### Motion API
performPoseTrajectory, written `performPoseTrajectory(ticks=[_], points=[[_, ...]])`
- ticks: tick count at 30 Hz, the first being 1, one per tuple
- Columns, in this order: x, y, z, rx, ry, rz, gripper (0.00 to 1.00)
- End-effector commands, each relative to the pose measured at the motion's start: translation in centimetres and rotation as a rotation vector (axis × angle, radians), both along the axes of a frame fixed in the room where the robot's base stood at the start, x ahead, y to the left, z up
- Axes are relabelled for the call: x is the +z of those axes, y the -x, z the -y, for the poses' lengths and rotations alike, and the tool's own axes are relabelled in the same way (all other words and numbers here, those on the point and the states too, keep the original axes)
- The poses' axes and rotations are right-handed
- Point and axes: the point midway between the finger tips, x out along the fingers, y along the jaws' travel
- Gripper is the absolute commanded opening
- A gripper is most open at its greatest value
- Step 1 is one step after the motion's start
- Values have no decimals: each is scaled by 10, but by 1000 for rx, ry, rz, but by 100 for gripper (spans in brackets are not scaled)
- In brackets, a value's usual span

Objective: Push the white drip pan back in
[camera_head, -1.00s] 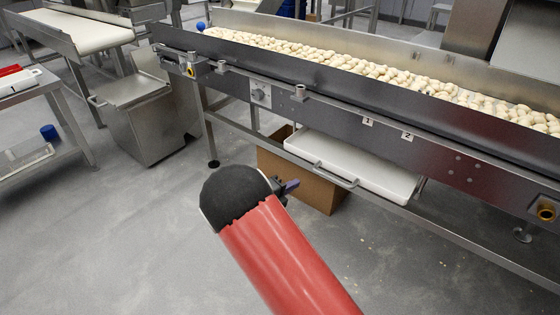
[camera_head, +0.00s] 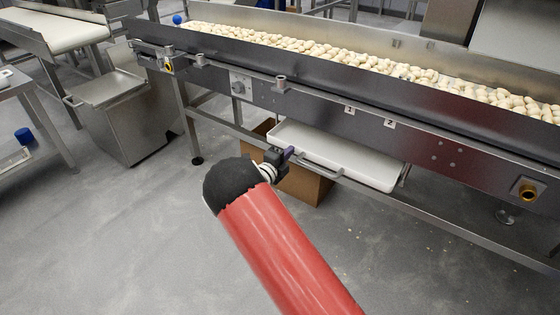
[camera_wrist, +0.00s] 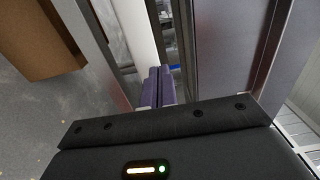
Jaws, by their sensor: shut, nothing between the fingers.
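The white drip pan (camera_head: 340,158) sits under the long conveyor, with a metal bar handle (camera_head: 320,165) along its front. It juts out a little at the front edge of the lower frame rail. My gripper (camera_head: 289,153) is shut and empty, its purple fingers close to the pan's front left corner. I cannot tell whether they touch it. In the wrist view my shut fingers (camera_wrist: 160,88) point toward a white surface that looks like the pan (camera_wrist: 137,35).
A cardboard box (camera_head: 300,184) stands on the floor beneath. A steel bin (camera_head: 112,115) stands at the left. The grey floor in front is clear.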

Motion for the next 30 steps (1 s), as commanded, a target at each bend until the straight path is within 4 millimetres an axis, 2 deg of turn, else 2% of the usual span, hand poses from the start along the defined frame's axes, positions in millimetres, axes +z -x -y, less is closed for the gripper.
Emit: performPoseTrajectory(ticks=[16,25,30], points=[[0,-11,8,-1,1,-1,0],[-1,-63,46,-2,0,1,0],[0,-77,56,1,-1,-1,0]])
